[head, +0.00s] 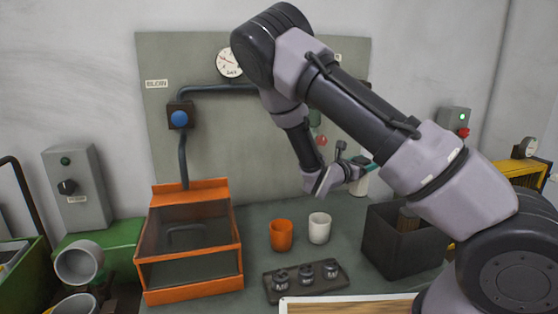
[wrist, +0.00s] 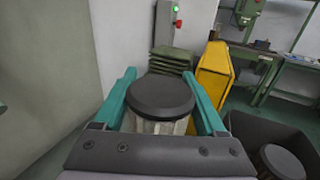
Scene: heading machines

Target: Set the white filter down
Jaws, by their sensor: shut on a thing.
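My gripper (wrist: 160,95) has teal fingers and is shut on the white filter, one finger on each side. In the wrist view the filter (wrist: 158,127) shows a dark round cap (wrist: 161,95) over a pale body, and looks upright. In the head view my arm partly hides the gripper (head: 367,164). The pale filter body (head: 360,186) shows below it, behind the bench's cups and left of the dark bin. I cannot tell whether its base touches the bench.
A dark bin (head: 382,240) holds a brownish capped filter (head: 407,219). An orange cup (head: 281,236) and a white cup (head: 319,228) stand on the bench. In front is a dark tray (head: 329,289) with several small metal parts. An orange-framed box (head: 194,283) stands left.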

